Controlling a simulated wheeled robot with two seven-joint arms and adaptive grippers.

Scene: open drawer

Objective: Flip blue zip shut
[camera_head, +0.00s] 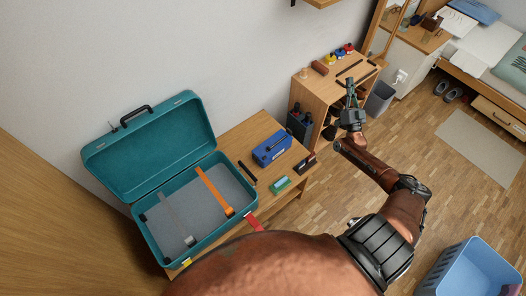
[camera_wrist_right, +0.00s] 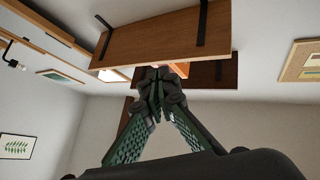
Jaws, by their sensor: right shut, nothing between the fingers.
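A blue box-like case (camera_head: 272,148) with a dark strip on top sits on the wooden bench; it looks closed, and I cannot make out a zip on it. A teal suitcase (camera_head: 165,137) stands left of it with its lid raised and a grey lining, an orange strap and a grey strap inside. My right gripper (camera_head: 350,84) is shut and empty, raised in front of the small desk, well to the right of the case and suitcase. In the right wrist view its green-padded fingers (camera_wrist_right: 158,82) meet at the tips, pointing towards shelves. My left gripper is not in view.
The wooden bench (camera_head: 240,135) also holds a green-and-white item (camera_head: 280,184) and dark small items. A wooden desk (camera_head: 318,88) with several small objects stands behind, beside a grey bin (camera_head: 380,98). A blue basket (camera_head: 470,270) is at lower right. The floor between is clear.

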